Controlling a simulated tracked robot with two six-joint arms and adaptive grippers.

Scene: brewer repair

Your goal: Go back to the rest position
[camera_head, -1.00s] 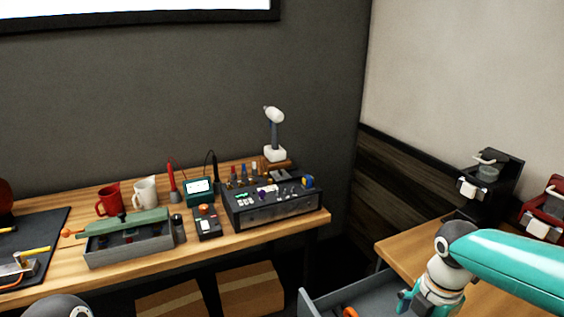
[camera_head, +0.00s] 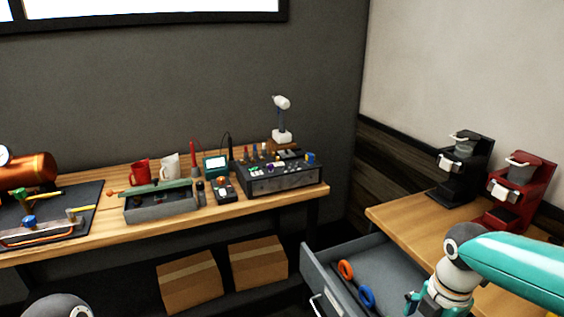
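My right arm comes in from the right edge, its teal link and white joint in front of the right-hand table. Part of my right gripper (camera_head: 424,304) shows at the bottom, at the right side of the open drawer (camera_head: 325,277). Its fingertips are not clear, so I cannot tell whether it is open or shut. A rounded part of my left arm shows at the bottom left; my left gripper is out of view. A black brewer (camera_head: 455,185) and a red brewer (camera_head: 500,210) stand on the right-hand table (camera_head: 400,213).
The drawer holds an orange ring-handled tool (camera_head: 346,270) and a blue one (camera_head: 367,296).

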